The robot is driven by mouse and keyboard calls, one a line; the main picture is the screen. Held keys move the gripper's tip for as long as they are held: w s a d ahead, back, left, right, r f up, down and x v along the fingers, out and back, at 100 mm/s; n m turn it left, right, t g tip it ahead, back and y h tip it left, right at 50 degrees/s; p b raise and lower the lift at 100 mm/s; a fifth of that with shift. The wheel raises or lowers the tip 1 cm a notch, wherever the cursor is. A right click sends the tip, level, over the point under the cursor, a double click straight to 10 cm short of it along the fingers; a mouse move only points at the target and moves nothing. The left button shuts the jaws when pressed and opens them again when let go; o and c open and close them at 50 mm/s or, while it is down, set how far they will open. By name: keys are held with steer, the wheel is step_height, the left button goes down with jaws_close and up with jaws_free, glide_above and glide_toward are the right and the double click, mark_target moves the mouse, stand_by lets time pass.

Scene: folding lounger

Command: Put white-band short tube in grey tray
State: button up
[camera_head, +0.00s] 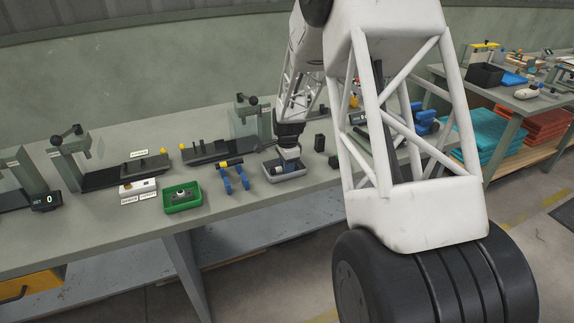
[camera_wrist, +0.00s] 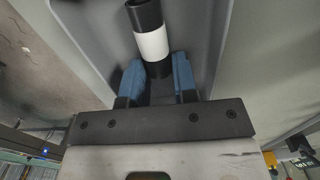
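The white-band short tube (camera_wrist: 152,44) is black with a broad white band. In the wrist view it lies at the top middle, inside the grey tray (camera_wrist: 100,38). My gripper (camera_wrist: 159,64) reaches down into the tray, with one blue finger on each side of the tube's near end. The fingers look very close to the tube, but whether they press on it cannot be told. In the head view the grey tray (camera_head: 286,179) stands near the bench's front edge, with my gripper (camera_head: 286,169) in it. The tube is small and partly hidden there.
A green tray (camera_head: 182,207) with a small part stands to the left. A blue stand (camera_head: 233,178) with a black and yellow bar is just left of the grey tray. Black blocks (camera_head: 320,142) stand to the right.

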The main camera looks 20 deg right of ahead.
steer(key=o, duration=0.3)
steer(key=shift+o, duration=0.2)
steer(key=shift+r, duration=0.1)
step_height(320, 180, up, 12)
stand_by(0.6)
steer(key=shift+s+r, duration=0.1)
steer(key=shift+r, duration=0.05)
stand_by(0.5)
